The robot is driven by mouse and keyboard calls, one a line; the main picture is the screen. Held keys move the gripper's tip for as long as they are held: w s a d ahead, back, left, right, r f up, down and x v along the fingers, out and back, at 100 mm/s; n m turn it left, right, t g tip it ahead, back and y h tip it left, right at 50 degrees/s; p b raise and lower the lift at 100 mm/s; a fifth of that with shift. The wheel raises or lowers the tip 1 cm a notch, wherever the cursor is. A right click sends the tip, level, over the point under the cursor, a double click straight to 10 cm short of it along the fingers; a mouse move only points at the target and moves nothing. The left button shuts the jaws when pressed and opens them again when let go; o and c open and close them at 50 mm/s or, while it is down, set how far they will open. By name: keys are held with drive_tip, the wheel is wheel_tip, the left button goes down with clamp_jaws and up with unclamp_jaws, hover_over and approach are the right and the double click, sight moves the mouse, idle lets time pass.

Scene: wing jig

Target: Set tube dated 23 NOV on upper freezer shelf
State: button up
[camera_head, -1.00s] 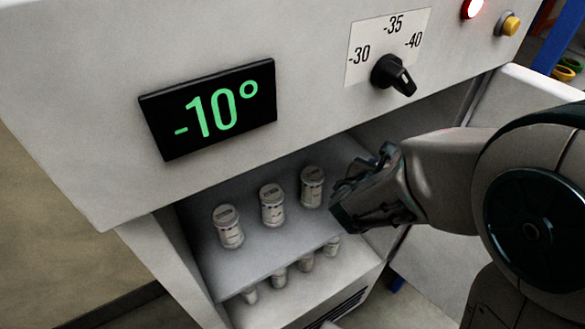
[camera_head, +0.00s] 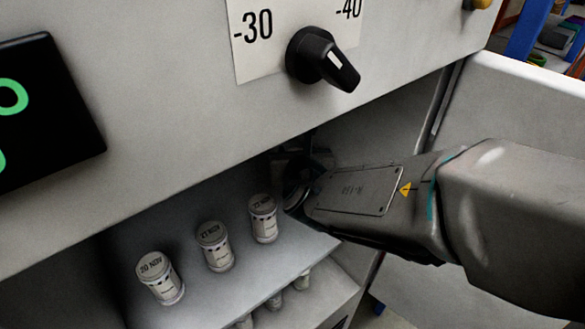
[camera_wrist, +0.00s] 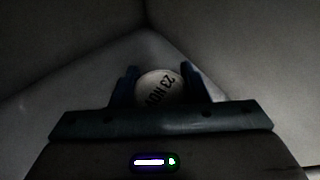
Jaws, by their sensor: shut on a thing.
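In the wrist view, the tube dated 23 NOV (camera_wrist: 159,89) shows its round white cap between the two fingers of my gripper (camera_wrist: 160,82), which is shut on it. In the head view, my gripper (camera_head: 297,178) reaches into the freezer above the right part of the upper shelf (camera_head: 235,272), to the right of the standing tubes. The held tube is hidden there behind my wrist. I cannot tell whether its base touches the shelf.
A row of upright tubes stands on the upper shelf: 20 NOV (camera_head: 160,280) at left, a middle one (camera_head: 215,247) and a right one (camera_head: 263,219) near my gripper. More tubes (camera_head: 301,278) stand below. The freezer front with its knob (camera_head: 321,59) overhangs the opening.

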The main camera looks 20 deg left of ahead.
drive_tip(key=shift+f+b, duration=0.3)
drive_tip(key=shift+f, duration=1.4)
drive_tip(key=shift+f, duration=0.1)
drive_tip(key=o, duration=1.1)
drive_tip(key=shift+o, duration=0.2)
drive_tip(key=shift+s+r, duration=0.25)
drive_tip(key=p+v, duration=0.1)
drive_tip(key=v, duration=1)
drive_tip(key=shift+s+d, duration=0.15)
drive_tip(key=shift+s, duration=0.05)
